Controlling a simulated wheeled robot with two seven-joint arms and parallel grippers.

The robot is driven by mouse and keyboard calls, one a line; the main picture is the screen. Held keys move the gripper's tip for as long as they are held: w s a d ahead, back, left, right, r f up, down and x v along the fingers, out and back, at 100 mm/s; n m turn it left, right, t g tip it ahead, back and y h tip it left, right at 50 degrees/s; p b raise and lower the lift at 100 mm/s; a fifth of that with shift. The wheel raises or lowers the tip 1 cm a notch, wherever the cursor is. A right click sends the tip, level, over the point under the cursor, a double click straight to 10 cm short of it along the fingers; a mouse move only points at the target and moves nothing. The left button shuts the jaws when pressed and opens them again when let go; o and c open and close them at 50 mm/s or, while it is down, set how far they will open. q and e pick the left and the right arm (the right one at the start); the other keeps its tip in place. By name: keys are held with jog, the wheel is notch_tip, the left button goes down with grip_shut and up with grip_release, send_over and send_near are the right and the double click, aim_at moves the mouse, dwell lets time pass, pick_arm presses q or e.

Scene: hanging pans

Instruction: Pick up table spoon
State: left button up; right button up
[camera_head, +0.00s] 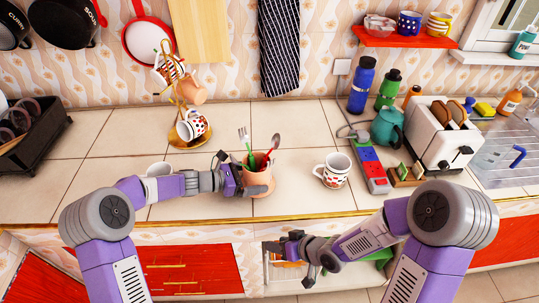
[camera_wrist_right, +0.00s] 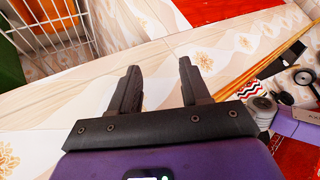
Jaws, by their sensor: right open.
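A terracotta pot (camera_head: 260,184) stands on the tiled counter and holds upright utensils. A spoon (camera_head: 275,142) with a dull metal bowl sticks up at its right. A fork (camera_head: 243,137) with a green handle leans to the left in it. My left gripper (camera_head: 241,181) is at the pot's left side, close to or touching it; its fingers are partly hidden, so I cannot tell its opening. My right gripper (camera_head: 290,260) is below the counter edge, in front of the cabinets. In the right wrist view its two fingers (camera_wrist_right: 159,68) are apart with nothing between them.
A spotted mug (camera_head: 333,172) stands right of the pot. A mug stand (camera_head: 190,135), power strip (camera_head: 369,166) and toaster (camera_head: 437,135) are farther back. A white wire rack (camera_wrist_right: 50,35) is near my right gripper.

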jog(key=r+n, duration=0.1)
jog(key=r, duration=0.2)
jog(key=w+r+n+t+y, duration=0.1)
jog(key=r, duration=0.3)
jog(key=w+r+t+y, duration=0.1)
jog(key=r, duration=0.3)
jog(key=shift+w+a+r+n, duration=0.1)
jog(key=shift+w+a+n, duration=0.1)
jog(key=shift+n, duration=0.2)
jog(key=w+d+r+n+t+h, duration=0.1)
jog(key=w+d+r+n+t, duration=0.2)
jog(key=w+r+n, duration=0.45)
jog(key=w+d+r+n+t, duration=0.2)
jog(key=w+d+r+n, duration=0.1)
jog(key=w+r+n, duration=0.4)
jog(key=n+g+y, duration=0.2)
jog(key=n+g, duration=0.1)
jog(key=n, duration=1.2)
send_near(267, 159)
notch_tip(267, 159, up, 3)
jog(key=w, duration=0.1)
jog(key=d+x, duration=0.1)
jog(key=x, duration=1)
jog(key=shift+w+a+f, duration=0.15)
jog(key=shift+w+f, duration=0.2)
jog(key=shift+w, duration=0.15)
